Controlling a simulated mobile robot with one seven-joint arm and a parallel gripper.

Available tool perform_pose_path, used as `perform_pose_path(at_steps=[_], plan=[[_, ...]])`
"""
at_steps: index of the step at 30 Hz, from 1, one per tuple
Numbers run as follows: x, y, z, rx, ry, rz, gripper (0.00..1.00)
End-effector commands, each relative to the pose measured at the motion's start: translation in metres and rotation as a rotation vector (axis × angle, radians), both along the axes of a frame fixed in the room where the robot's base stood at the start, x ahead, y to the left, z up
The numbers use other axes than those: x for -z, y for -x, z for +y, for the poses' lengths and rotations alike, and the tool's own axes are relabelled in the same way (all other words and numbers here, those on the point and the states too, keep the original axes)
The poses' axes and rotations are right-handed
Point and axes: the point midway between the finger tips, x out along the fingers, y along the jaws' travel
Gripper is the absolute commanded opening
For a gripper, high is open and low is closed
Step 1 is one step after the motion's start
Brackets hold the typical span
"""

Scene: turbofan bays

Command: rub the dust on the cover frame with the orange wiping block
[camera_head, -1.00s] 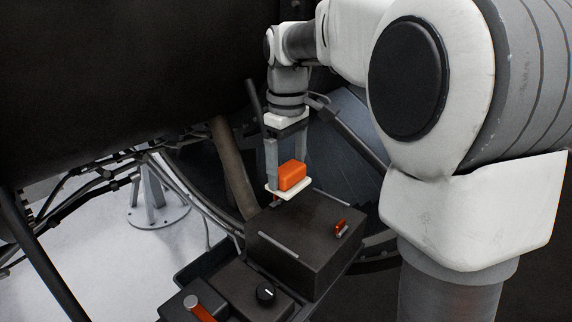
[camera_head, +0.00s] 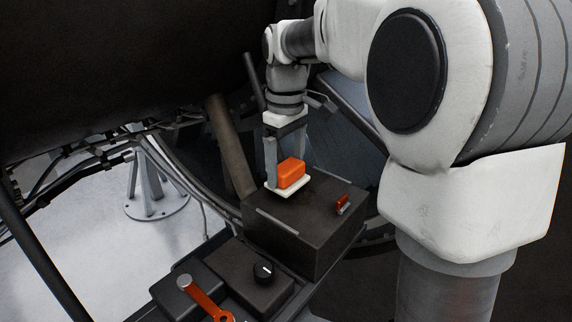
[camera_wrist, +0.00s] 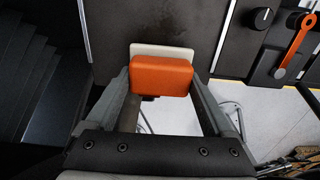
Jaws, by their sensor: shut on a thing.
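My gripper (camera_head: 287,165) points down and is shut on the orange wiping block (camera_head: 292,172), which has a cream pad (camera_head: 287,189) under it. The block (camera_wrist: 161,75) and the pad's edge (camera_wrist: 150,49) also show in the wrist view, between both fingers. The pad is at the rear left part of the dark box-shaped cover (camera_head: 310,215). I cannot tell whether it touches the top. In the wrist view, the dark cover surface (camera_wrist: 130,25) lies beyond the block, with a faint darker patch. I cannot clearly make out dust.
A small red latch (camera_head: 343,203) stands on the box's right side. A black knob (camera_head: 264,271) and an orange lever (camera_head: 206,298) are at the front. Pipes (camera_head: 180,175) run on the left, and a large dark casing (camera_head: 120,60) overhangs the upper left.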

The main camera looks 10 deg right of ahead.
Motion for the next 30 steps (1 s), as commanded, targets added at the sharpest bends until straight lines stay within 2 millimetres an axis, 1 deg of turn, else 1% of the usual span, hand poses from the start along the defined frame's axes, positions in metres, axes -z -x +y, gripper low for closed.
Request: perform_pose_path(at_steps=[8, 30], plan=[[0.001, 0.000, 0.000, 0.000, 0.000, 0.000, 0.42], [0.016, 0.000, 0.000, 0.000, 0.000, 0.000, 0.42]])
